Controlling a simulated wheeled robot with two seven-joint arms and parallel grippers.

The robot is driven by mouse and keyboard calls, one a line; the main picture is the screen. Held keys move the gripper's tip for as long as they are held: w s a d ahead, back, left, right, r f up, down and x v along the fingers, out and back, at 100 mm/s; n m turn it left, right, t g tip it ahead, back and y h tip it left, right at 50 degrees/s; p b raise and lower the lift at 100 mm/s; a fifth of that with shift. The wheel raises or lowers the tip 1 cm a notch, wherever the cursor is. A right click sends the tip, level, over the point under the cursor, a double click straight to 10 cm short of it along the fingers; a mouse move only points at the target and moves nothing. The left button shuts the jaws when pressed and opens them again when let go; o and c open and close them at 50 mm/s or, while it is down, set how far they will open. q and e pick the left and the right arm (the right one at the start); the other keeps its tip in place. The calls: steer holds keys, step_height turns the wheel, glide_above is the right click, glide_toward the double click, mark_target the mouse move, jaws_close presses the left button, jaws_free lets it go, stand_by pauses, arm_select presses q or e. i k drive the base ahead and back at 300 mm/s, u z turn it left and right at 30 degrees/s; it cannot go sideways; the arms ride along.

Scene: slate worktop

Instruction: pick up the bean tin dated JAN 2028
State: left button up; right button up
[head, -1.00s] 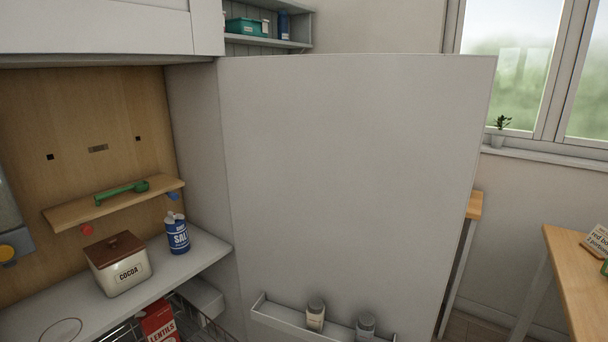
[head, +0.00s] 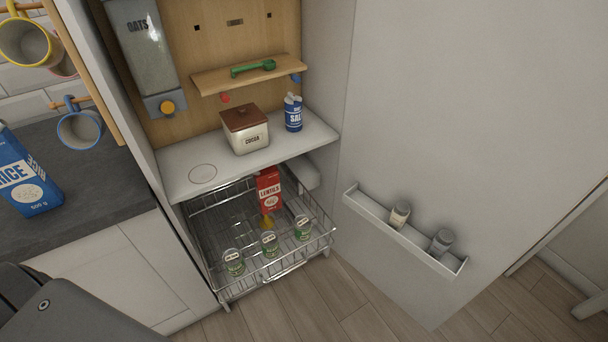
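Three small tins with green and pale labels stand in a row at the front of a pulled-out wire basket (head: 208,222): a left tin (head: 234,263), a middle tin (head: 269,244) and a right tin (head: 303,228). The print on them is too small to read, so I cannot tell which is dated JAN 2028, or whether they hold beans. Neither of my grippers is in view.
A red lentils box (head: 268,190) stands behind the tins, with a small yellow thing at its foot. Above are a cocoa canister (head: 246,132), a salt tub (head: 293,113) and a wooden shelf (head: 215,82). The open door (head: 420,130) with its rack (head: 400,234) stands at right.

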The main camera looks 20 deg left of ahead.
mark_target(233, 260)
steer(key=u, duration=0.85)
